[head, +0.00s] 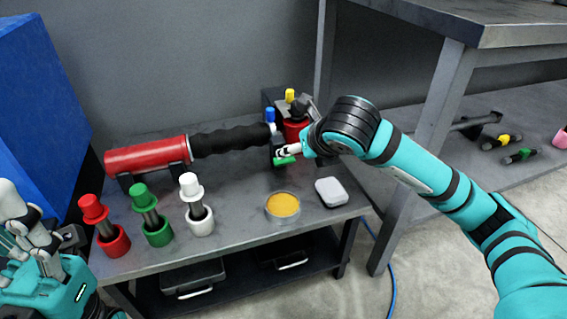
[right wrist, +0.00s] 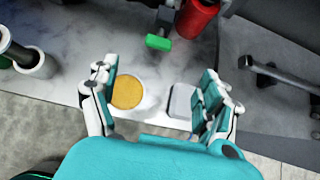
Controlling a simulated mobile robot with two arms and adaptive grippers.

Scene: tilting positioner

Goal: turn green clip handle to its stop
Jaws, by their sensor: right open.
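The green clip handle (head: 284,161) sits low at the front of a small dark bracket, at the right end of the black hose-like piece. In the right wrist view the green handle (right wrist: 158,42) lies crosswise on a dark stem, beyond my fingertips and between their lines. My right gripper (right wrist: 166,78) is open and empty, fingers wide apart. In the head view my right gripper (head: 297,150) is close to the handle, partly hidden by its own wrist; I cannot tell contact there. My left gripper (head: 40,235) is at the lower left, away from the handle; its jaw state is unclear.
A red cylinder (head: 147,157) with a black ribbed sleeve (head: 230,139) lies across the bench. Red, green and white capped holders stand at the front left. A yellow-filled round tin (head: 283,206) and a grey box (head: 331,192) are in front of the handle.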

